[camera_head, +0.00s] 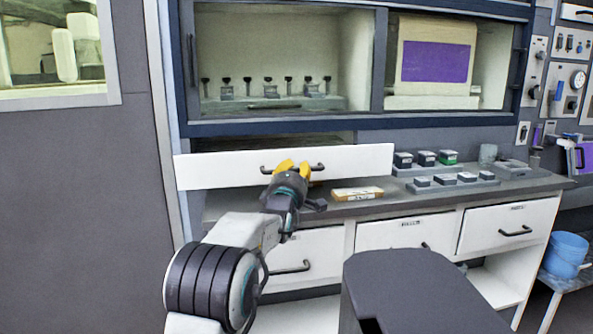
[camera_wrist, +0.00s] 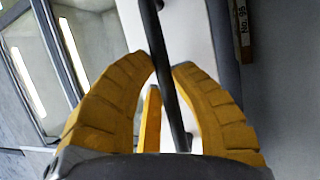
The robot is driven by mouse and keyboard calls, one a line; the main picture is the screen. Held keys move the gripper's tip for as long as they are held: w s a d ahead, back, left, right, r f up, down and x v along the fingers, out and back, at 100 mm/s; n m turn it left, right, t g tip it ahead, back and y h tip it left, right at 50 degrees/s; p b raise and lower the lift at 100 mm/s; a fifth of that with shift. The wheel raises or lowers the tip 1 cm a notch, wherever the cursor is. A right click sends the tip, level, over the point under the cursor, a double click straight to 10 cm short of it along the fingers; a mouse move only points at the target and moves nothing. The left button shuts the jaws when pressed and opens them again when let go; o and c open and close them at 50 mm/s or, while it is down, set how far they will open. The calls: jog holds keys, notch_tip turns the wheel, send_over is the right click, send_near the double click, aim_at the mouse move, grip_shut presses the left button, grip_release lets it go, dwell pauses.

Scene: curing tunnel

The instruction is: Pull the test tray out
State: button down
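The test tray shows as a long white front panel (camera_head: 225,168) under the glazed cabinet, with a dark bar handle (camera_head: 318,167) across its middle. The panel stands out in front of the cabinet, over the counter. My gripper (camera_head: 289,166) is at the handle, with its yellow fingers around the bar. In the wrist view the handle (camera_wrist: 163,45) runs between the fingertips, which close in on both sides of it. The inside of the tray is hidden behind the panel.
A yellowish labelled block (camera_head: 357,194) lies on the counter (camera_head: 400,200) just right of my gripper. Several small dark-topped blocks (camera_head: 425,158) stand farther right. White drawers (camera_head: 390,234) are below. A blue bucket (camera_head: 565,252) stands at far right.

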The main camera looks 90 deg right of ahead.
jog(key=c, duration=1)
grip_release()
jog(key=shift+c, duration=0.2)
jog(key=v, duration=1.2)
